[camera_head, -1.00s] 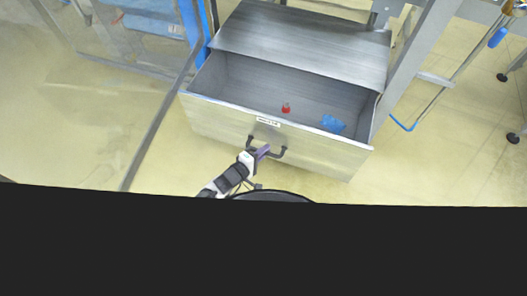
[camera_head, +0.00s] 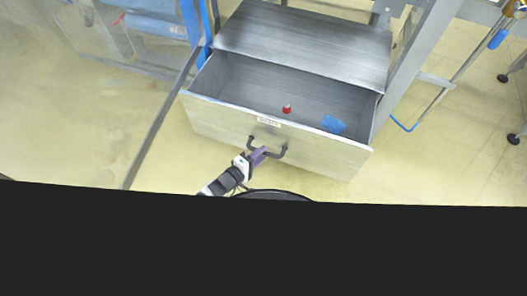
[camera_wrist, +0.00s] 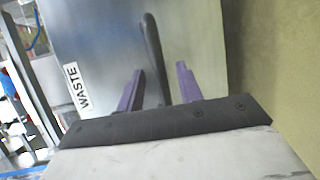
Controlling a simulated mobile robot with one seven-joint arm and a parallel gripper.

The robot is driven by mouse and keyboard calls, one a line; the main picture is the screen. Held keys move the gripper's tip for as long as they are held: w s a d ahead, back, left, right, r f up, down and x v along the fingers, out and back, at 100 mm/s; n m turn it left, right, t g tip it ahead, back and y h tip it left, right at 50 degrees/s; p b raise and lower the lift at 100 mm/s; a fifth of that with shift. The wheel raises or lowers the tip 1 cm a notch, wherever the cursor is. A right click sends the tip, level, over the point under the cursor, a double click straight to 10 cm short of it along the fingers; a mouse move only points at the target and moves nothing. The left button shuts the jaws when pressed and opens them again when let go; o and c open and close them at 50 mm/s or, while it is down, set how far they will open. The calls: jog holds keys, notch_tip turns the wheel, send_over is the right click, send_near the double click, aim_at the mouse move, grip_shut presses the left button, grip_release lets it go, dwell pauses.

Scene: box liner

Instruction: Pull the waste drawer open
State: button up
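The waste drawer (camera_head: 215,113) is a grey metal drawer, pulled well out from under its cabinet top, its inside showing in the head view. Its front carries a white label and a dark bar handle (camera_head: 283,152). In the wrist view the "WASTE" label (camera_wrist: 77,87) is on the left and the handle (camera_wrist: 151,45) runs up the drawer front. My gripper (camera_head: 258,156) is at the handle. Its two purple fingers (camera_wrist: 160,68) stand apart, with the handle bar between them and visible gaps on both sides.
A small red item (camera_head: 287,109) and a blue item (camera_head: 333,124) lie inside the drawer. A metal frame post (camera_head: 418,55) stands to the right, a glass-like panel to the left.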

jog(key=p+v, duration=0.1)
jog(key=v, duration=1)
jog(key=shift+r, duration=0.1)
